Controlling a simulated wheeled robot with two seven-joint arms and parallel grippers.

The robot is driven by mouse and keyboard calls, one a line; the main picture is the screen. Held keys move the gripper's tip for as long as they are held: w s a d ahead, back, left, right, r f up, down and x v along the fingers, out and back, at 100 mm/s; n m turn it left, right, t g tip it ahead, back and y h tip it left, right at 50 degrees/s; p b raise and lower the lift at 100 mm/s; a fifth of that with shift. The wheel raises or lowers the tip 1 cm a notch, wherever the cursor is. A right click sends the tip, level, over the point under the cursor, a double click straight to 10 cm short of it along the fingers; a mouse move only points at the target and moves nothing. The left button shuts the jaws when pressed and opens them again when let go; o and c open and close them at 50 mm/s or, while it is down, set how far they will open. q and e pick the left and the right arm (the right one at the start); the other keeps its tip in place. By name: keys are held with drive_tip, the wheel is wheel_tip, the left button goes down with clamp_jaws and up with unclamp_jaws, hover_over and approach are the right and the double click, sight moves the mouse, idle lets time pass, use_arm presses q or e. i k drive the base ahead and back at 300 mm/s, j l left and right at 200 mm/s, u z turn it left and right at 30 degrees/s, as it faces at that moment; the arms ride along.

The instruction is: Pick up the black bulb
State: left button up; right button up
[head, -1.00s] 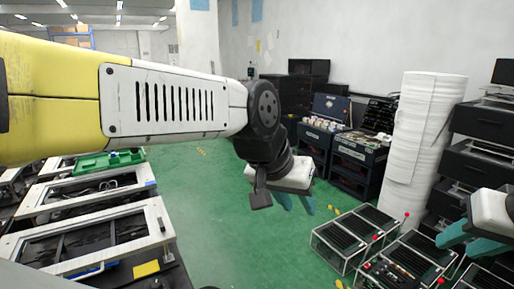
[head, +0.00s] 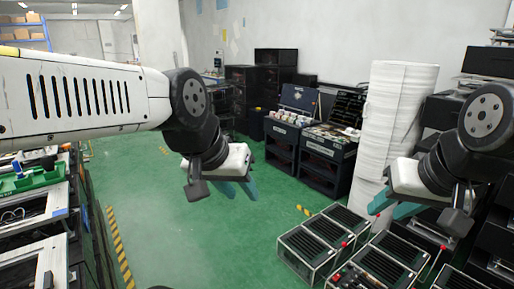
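I cannot make out a black bulb in the head view. Several small pale items (head: 281,115) sit on a dark cart with an open case, but they are too small to tell apart. My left gripper (head: 238,189) hangs over the green floor left of centre, its two teal fingers apart and nothing seen between them. My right gripper (head: 392,206) is at the right, in front of the white wrapped column, its teal fingers also apart and empty. Both are well in front of the carts.
The white wrapped column (head: 397,115) stands right of the dark carts (head: 324,160). Low black-panelled boxes (head: 325,238) with red knobs sit on the floor at lower right. Benches with a green tray (head: 30,180) line the left. The green floor (head: 180,240) between is clear.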

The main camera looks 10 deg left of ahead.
sight(47, 162)
drive_tip(key=i+j+u, duration=0.15)
drive_tip(key=i+u, duration=0.25)
drive_tip(key=i+j+u, duration=0.1)
drive_tip(key=i+u, duration=0.6)
drive_tip(key=u, duration=0.15)
drive_tip(key=i+l+u, duration=0.25)
drive_tip(key=u, duration=0.2)
drive_tip(key=i+u, duration=0.95)
drive_tip(key=i+l+u, duration=0.3)
drive_tip(key=u, duration=0.2)
drive_tip(key=i+l, duration=0.05)
drive_tip(key=i, duration=0.05)
